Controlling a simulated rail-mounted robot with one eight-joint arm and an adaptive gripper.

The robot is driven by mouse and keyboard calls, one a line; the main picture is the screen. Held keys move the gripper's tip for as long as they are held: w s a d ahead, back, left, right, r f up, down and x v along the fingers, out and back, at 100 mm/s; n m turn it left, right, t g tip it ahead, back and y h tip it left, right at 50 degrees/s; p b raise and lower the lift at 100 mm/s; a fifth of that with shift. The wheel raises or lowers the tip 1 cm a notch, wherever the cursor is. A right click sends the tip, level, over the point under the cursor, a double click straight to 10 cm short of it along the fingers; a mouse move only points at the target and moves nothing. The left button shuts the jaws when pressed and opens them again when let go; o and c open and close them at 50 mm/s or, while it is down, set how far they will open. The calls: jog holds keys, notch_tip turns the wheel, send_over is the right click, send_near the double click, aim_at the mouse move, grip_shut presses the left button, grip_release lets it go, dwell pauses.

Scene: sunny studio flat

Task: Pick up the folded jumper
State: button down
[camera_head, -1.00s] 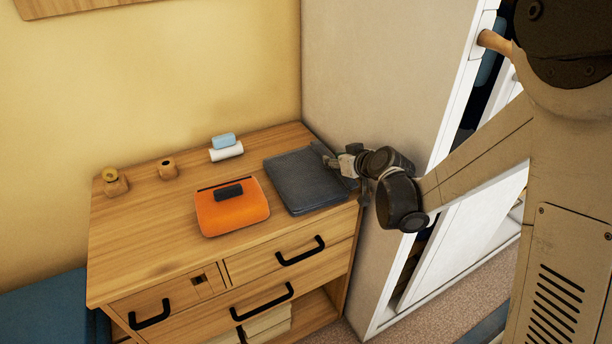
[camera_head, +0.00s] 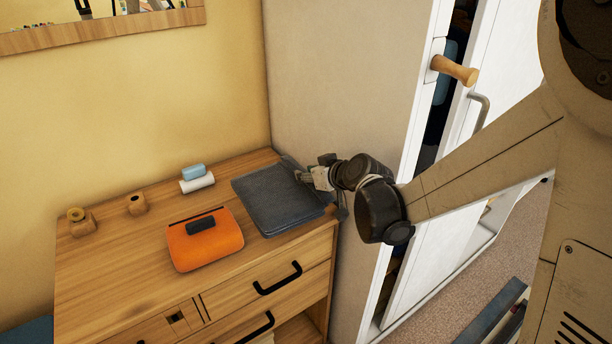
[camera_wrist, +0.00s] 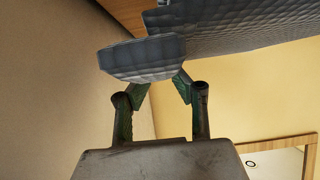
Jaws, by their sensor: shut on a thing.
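The folded jumper (camera_head: 277,197) is dark grey-blue and lies at the right end of the wooden dresser top in the head view. My gripper (camera_head: 303,177) is at its right edge. In the wrist view my gripper (camera_wrist: 160,85) is shut on a fold of the jumper (camera_wrist: 145,58), with the quilted-looking fabric spreading above to the right. The fingertips are partly hidden by the fabric. I cannot tell whether the jumper is fully clear of the dresser top.
The dresser (camera_head: 110,270) also bears an orange pouch (camera_head: 205,243) with a dark item (camera_head: 200,224) on it, blue and white rolls (camera_head: 196,180), and two small wooden pieces (camera_head: 137,204). A white wardrobe (camera_head: 340,90) with a wooden handle (camera_head: 455,70) stands close at right.

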notch_tip(320, 180, up, 5)
send_over(311, 202)
jog(key=shift+p, duration=0.45)
